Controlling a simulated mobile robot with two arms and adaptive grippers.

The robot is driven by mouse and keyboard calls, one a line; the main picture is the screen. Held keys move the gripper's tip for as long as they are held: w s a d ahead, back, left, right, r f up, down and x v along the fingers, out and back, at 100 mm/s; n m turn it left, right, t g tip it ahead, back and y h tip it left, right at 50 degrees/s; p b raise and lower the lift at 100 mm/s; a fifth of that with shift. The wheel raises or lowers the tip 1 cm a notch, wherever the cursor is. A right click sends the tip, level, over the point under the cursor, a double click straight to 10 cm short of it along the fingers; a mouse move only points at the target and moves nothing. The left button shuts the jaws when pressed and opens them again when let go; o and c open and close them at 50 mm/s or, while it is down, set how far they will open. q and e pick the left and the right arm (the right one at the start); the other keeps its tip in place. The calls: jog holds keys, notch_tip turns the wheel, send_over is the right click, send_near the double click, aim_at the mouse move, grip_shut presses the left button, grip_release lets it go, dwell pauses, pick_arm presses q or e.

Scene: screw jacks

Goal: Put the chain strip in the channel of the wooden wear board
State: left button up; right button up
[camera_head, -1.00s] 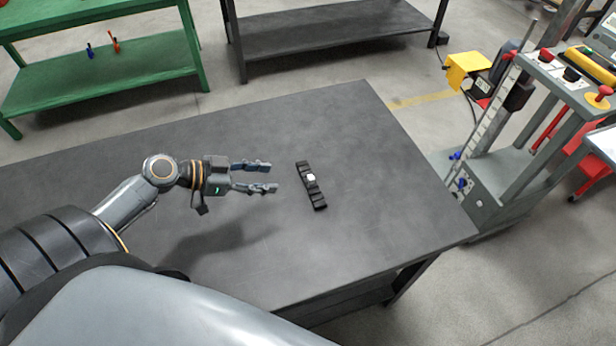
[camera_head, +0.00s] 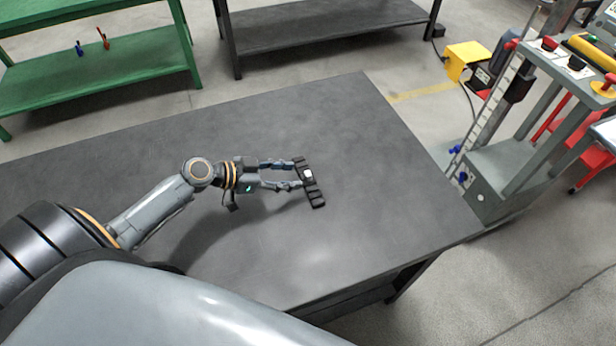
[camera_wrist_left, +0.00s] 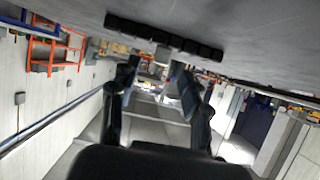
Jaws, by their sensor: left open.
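The chain strip (camera_head: 316,197) is a dark, segmented bar with a small white piece near its middle, on the dark table. It also shows as a black row of blocks in the left wrist view (camera_wrist_left: 163,37). My left gripper (camera_head: 295,173) is open and empty, its fingertips close beside the strip's left side in the head view. In the left wrist view, its two fingers (camera_wrist_left: 156,76) are apart with nothing between them. Whether a fingertip touches the strip, I cannot tell. I see no wooden wear board. My right gripper is not in view.
The dark table top (camera_head: 375,160) is otherwise clear around the strip. A grey machine frame (camera_head: 510,165) stands beyond its right edge. A green shelf bench (camera_head: 100,75) and a dark bench (camera_head: 320,30) stand behind, across the floor.

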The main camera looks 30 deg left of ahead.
aim_at(307, 174)
pick_arm(q)
jog(key=shift+w+d+f, duration=0.1)
jog(key=shift+w+d, duration=0.1)
jog(key=shift+w, duration=0.05)
jog(key=shift+w+d+p, duration=0.3)
jog(key=shift+p, duration=0.1)
jog(key=p+x, duration=0.1)
jog(key=x, duration=0.3)
jog(key=shift+w+p, duration=0.25)
jog(key=shift+p, duration=0.15)
jog(key=shift+d+f, duration=0.15)
jog(key=shift+f, duration=0.05)
jog(key=shift+r, duration=0.1)
grip_shut()
